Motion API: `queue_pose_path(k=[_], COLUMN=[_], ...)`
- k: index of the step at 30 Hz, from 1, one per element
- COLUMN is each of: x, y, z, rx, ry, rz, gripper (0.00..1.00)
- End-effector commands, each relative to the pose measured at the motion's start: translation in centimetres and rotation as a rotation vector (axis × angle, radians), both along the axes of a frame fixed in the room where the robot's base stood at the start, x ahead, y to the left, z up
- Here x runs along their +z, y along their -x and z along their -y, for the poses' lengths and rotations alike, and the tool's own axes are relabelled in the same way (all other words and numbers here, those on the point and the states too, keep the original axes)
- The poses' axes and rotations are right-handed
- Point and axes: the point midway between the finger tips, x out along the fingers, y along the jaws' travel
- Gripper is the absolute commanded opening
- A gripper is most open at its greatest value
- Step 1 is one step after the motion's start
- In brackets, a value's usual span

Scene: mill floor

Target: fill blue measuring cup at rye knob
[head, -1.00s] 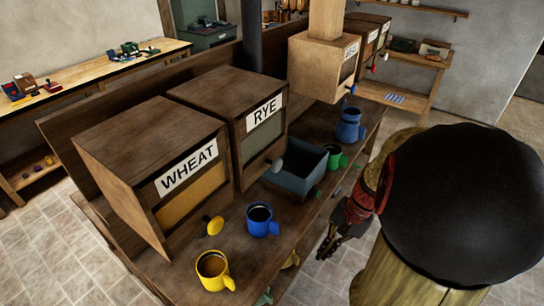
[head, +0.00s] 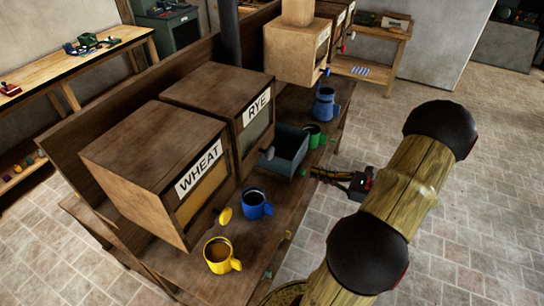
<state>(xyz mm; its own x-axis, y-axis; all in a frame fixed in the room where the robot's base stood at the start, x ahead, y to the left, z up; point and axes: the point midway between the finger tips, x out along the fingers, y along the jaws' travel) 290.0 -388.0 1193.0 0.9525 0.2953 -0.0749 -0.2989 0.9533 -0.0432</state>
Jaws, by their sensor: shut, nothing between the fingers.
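The blue measuring cup (head: 254,204) stands upright on the bench, in front of the gap between the WHEAT and RYE bins. Its inside looks dark; I cannot tell what it holds. The RYE bin (head: 217,98) has a grey round knob (head: 267,154) low on its front, above the near edge of a grey-blue open box. My gripper (head: 314,174) is shut and empty, by the bench's front edge, right of the knob and the cup and apart from both.
The grey-blue box (head: 290,147) stands below the RYE front. A green cup (head: 314,136) and a blue jug (head: 325,104) stand farther along the bench. A yellow cup (head: 222,256) with brown contents stands before the WHEAT bin (head: 151,170) and its yellow knob (head: 225,216). The floor at right is clear.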

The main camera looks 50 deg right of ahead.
Motion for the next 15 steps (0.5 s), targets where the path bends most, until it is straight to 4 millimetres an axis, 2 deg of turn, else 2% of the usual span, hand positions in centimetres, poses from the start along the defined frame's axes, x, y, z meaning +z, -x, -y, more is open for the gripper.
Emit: queue_pose_path(k=[1,4,15], x=[0.9,2.0,2.2], y=[-0.2,-0.3,-0.3], z=[0.6,0.8,0.6], rx=[-0.016,-0.027,-0.021], ry=[-0.013,-0.046,-0.064], rz=[0.026,0.058,0.059], gripper=[0.0,0.0,0.0])
